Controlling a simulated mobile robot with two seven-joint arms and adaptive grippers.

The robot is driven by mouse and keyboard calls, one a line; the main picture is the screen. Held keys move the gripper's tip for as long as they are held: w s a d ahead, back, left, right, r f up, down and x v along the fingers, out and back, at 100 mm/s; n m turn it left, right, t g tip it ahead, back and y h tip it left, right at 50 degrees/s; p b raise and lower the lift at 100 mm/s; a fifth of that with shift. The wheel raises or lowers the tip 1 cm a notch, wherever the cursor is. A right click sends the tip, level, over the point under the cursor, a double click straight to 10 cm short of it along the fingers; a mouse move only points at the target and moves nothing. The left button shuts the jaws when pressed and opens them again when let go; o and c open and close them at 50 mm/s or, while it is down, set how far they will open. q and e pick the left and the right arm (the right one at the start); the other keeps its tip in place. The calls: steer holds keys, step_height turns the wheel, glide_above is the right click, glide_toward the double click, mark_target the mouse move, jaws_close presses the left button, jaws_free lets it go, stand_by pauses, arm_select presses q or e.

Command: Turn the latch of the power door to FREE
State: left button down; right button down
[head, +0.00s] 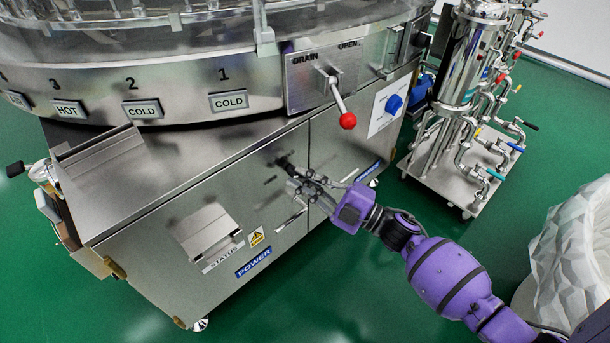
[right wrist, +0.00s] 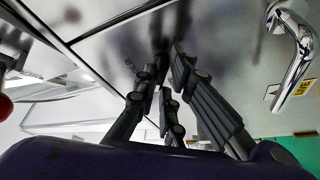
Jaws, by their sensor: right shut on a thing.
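The power door (head: 225,215) is the steel cabinet panel with the blue POWER label (head: 253,262). Its latch (head: 284,162) is a small dark piece near the upper right corner of this panel. My right gripper (head: 293,175) reaches in from the right with its fingers at the latch, shut on it. In the right wrist view the fingers (right wrist: 163,72) close in around the dark latch (right wrist: 161,45), which they mostly hide. I cannot read the latch's marking or its angle. My left gripper is not in view.
The door's bar handle (head: 290,219) sits just below my right gripper; it also shows in the right wrist view (right wrist: 297,50). Above is the DRAIN/OPEN lever with a red ball (head: 347,120). A piped filter stand (head: 460,130) and a white bin (head: 575,250) stand right.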

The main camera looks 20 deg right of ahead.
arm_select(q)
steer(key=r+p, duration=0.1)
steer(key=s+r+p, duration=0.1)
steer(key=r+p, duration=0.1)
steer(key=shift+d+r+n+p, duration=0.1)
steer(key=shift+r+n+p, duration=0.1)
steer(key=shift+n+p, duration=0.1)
arm_select(e)
steer(key=n, duration=0.2)
steer(key=n+g, duration=0.1)
steer(key=n, duration=0.1)
steer(key=n+g, duration=0.1)
steer(key=n, duration=0.1)
steer(key=shift+d+r+h, duration=0.1)
steer(key=shift+r+h, duration=0.2)
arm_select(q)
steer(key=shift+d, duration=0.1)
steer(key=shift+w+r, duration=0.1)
arm_select(e)
steer(key=shift+f, duration=0.1)
steer(key=c, duration=1.8)
jaws_free()
steer(key=shift+c, duration=0.2)
steer(key=v, duration=1.2)
steer(key=shift+r, duration=0.2)
